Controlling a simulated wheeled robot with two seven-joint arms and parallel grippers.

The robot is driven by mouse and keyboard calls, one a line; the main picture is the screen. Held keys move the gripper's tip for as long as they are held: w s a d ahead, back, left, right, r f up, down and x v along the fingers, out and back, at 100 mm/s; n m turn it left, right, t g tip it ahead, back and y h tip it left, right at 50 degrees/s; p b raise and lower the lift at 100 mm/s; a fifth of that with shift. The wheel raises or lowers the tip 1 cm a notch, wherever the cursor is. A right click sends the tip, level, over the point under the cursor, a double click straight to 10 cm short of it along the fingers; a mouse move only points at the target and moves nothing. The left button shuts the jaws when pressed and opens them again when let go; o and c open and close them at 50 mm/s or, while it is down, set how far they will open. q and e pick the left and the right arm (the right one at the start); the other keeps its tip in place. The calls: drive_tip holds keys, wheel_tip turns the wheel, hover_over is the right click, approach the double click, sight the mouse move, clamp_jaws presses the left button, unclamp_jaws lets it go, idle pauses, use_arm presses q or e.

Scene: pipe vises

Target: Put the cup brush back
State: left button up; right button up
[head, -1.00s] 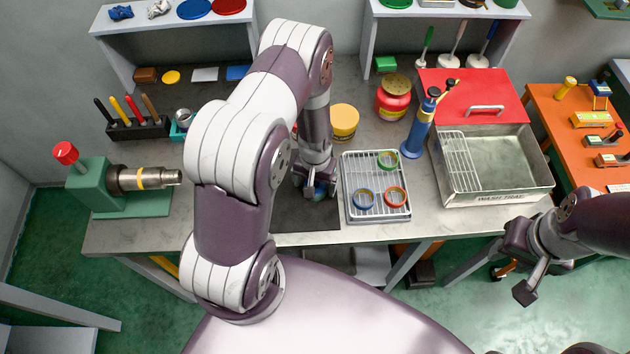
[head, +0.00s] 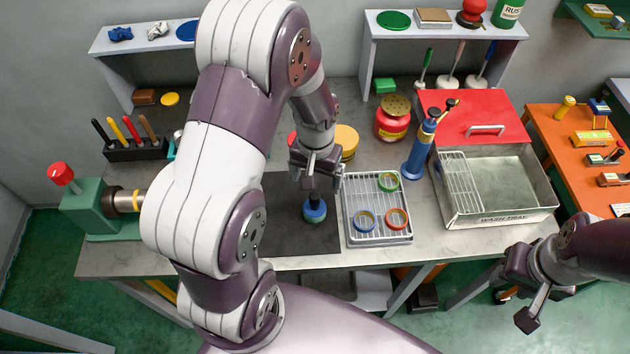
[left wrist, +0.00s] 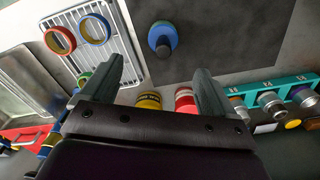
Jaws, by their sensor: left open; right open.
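A small round blue piece with a green rim and a dark upright stem (head: 315,210), which I take for the cup brush, stands on the dark mat (head: 280,235). It also shows in the left wrist view (left wrist: 162,38), beyond the fingertips and apart from them. My left gripper (head: 317,172) is open and empty, just above and behind the piece in the head view; its spread fingers show in the left wrist view (left wrist: 152,78). My right gripper (head: 522,290) is open and empty in front of the bench's right end.
A wire-rack tray (head: 378,228) with several coloured rings sits right of the mat. A teal rack (left wrist: 252,90) holds several metal pieces. My left arm hides part of the bench.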

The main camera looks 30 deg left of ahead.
use_arm(q)
drive_tip(key=s+d+r+m+t, duration=0.1)
drive_tip(key=s+d+r, duration=0.3)
drive_tip(key=s+r, duration=0.3)
drive_tip(key=shift+s+d+r+m, duration=0.25)
drive_tip(key=shift+s+r+m, duration=0.15)
drive_tip(key=shift+s, duration=0.25)
drive_tip(key=shift+w, duration=0.1)
